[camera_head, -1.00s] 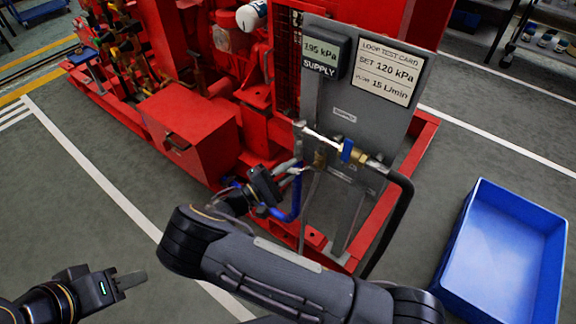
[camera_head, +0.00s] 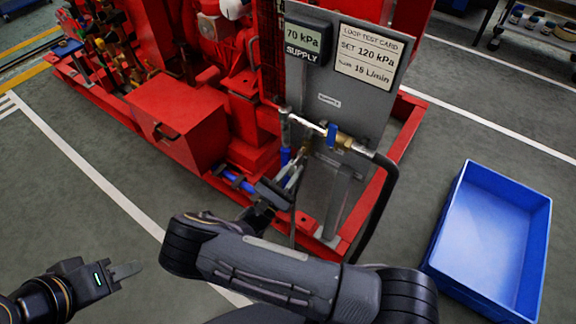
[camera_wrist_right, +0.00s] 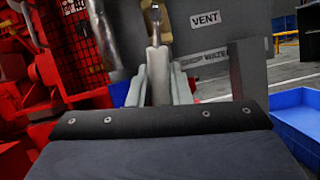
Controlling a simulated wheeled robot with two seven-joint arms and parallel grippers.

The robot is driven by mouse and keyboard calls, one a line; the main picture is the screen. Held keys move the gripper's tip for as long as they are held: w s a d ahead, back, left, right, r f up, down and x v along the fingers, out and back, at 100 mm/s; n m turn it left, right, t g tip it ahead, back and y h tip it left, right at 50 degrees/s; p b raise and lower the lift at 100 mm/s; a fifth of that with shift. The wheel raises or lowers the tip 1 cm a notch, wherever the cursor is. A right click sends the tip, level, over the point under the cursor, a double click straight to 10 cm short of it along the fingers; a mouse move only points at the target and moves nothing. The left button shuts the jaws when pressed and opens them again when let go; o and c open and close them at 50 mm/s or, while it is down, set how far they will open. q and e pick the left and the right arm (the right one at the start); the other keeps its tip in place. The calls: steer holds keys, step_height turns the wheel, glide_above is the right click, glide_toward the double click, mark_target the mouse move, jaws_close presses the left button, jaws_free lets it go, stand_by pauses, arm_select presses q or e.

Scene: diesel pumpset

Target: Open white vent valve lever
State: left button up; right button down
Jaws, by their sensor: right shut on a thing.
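The white vent lever (camera_wrist_right: 158,75) hangs down, close to upright, from a brass valve (camera_wrist_right: 155,20) in the right wrist view. A VENT label (camera_wrist_right: 205,19) is to its right on the grey panel. My right gripper (camera_wrist_right: 160,82) is shut on the lever, with one pale finger on each side of it. In the head view my right gripper (camera_head: 292,178) is at the panel's lower left, and the lever is mostly hidden there. The supply display (camera_head: 303,40) reads 70 kPa. My left gripper (camera_head: 125,270) is at the lower left, away from everything; its finger gap is unclear.
A blue-handled brass valve (camera_head: 338,138) joins a black hose (camera_head: 378,205) right of my right gripper. The test card (camera_head: 368,56) says set 120 kPa. Red pumpset frame and box (camera_head: 178,120) stand to the left. A blue bin (camera_head: 492,240) is on the floor at right.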

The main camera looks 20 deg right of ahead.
steer(key=shift+s+d+f+n+t+y+p, duration=0.15)
steer(key=shift+s+n+t+y, duration=0.15)
steer(key=shift+n, duration=0.4)
steer(key=shift+s+d+r+n+t+y+p, duration=0.1)
steer(key=shift+s+d+n+t+y+p, duration=0.15)
steer(key=shift+n, duration=0.45)
steer(key=shift+f, duration=0.1)
steer(key=c, duration=1.3)
jaws_free()
steer(key=v, duration=0.7)
steer(key=shift+s+a+f, duration=0.2)
steer(key=shift+a, duration=0.15)
